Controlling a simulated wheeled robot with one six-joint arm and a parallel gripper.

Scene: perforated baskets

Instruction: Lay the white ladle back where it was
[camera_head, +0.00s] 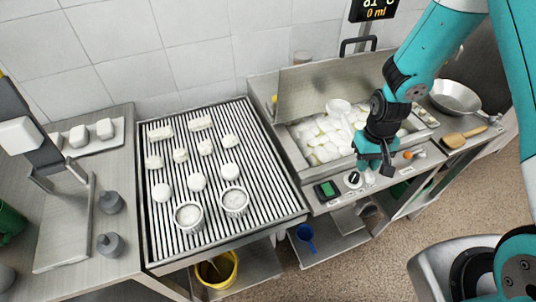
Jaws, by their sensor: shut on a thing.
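The white ladle (338,106) shows with its round bowl over the white curds (322,150) in the steel vat (287,152). Its handle runs from the bowl down toward my gripper (374,168). My gripper is shut on the ladle, above the vat's front right edge. The grip itself is partly hidden by the gripper and wrist. I cannot tell whether the bowl touches the curds.
The vat's raised lid (330,85) stands behind. Left is a ribbed draining table (268,190) with white pieces and two white baskets (234,200). Right are a pan (455,97) and wooden paddle (460,138).

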